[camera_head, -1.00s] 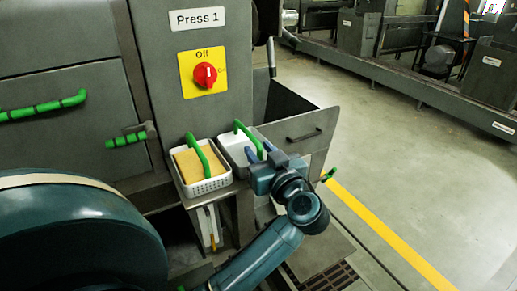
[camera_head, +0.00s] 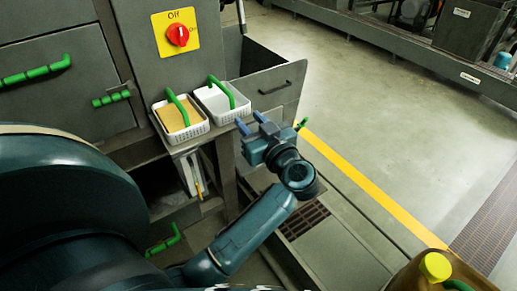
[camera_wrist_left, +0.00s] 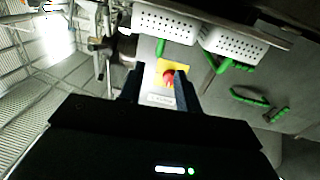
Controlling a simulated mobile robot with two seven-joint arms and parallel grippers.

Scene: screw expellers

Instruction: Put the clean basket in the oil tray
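The clean basket (camera_head: 226,113) is white, empty, with a green handle. It stands upright on a grey shelf beside a similar basket (camera_head: 185,134) with a yellow-brown filling. In the left wrist view, inverted, the clean basket (camera_wrist_left: 165,24) is at the top, left of the filled one (camera_wrist_left: 234,44). My left gripper (camera_head: 250,122) is open and empty, in front of the clean basket and apart from it. Its two fingers (camera_wrist_left: 159,91) are spread in the wrist view. An open grey tray or bin (camera_head: 268,96) with a dark handle is right of the baskets; I cannot tell whether it is the oil tray.
A grey press panel with a red switch (camera_head: 178,36) on a yellow plate stands behind the baskets. Green-handled doors are at left. A container with a yellow cap (camera_head: 435,266) is at bottom right. The floor right of the yellow line (camera_head: 360,187) is mostly clear.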

